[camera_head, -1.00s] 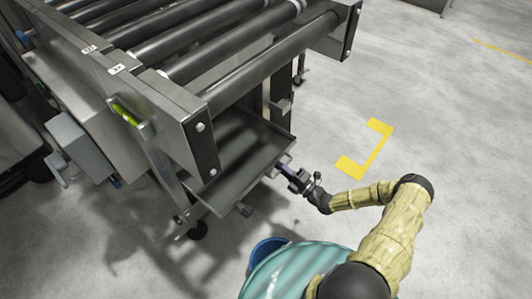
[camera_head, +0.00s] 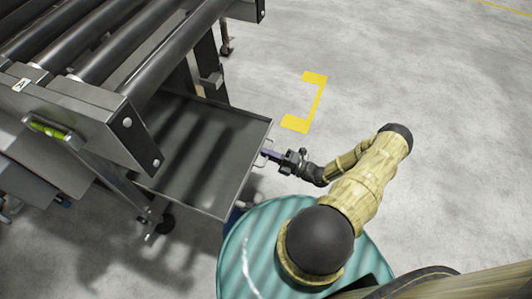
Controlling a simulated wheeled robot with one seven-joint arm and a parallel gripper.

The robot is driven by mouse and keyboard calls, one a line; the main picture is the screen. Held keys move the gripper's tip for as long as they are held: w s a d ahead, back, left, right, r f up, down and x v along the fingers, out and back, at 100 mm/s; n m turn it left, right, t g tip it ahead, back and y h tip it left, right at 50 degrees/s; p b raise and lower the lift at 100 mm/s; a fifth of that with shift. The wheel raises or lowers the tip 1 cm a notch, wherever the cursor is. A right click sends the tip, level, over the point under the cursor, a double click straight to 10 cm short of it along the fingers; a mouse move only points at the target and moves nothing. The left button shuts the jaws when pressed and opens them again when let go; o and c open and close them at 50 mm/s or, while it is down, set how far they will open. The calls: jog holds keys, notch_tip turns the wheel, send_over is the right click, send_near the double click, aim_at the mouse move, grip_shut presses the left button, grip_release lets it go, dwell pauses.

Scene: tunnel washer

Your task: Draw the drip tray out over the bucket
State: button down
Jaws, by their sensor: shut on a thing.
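The drip tray (camera_head: 200,160) is a shallow dark grey metal tray. It sticks well out from under the roller conveyor, its back part still beneath the frame. My gripper (camera_head: 267,156) is shut on the handle at the tray's outer edge. The blue bucket (camera_head: 234,214) shows only as a small strip near the tray's front corner. The tray and my teal body hide most of it, and I cannot tell how much of it lies under the tray.
The conveyor frame (camera_head: 75,112) with dark rollers (camera_head: 120,60) stands at upper left, a green spirit level (camera_head: 48,128) on its side. A yellow corner mark (camera_head: 314,98) is on the floor. The concrete floor (camera_head: 430,90) at right is clear.

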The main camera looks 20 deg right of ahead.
jog(key=c, duration=1.9)
grip_release()
jog(key=shift+f, duration=0.1)
jog(key=shift+d, duration=0.1)
jog(key=shift+s, duration=0.1)
jog(key=p+v, duration=0.1)
jog(key=v, duration=1.6)
jog(key=shift+s+d, duration=0.1)
jog(key=shift+s, duration=0.05)
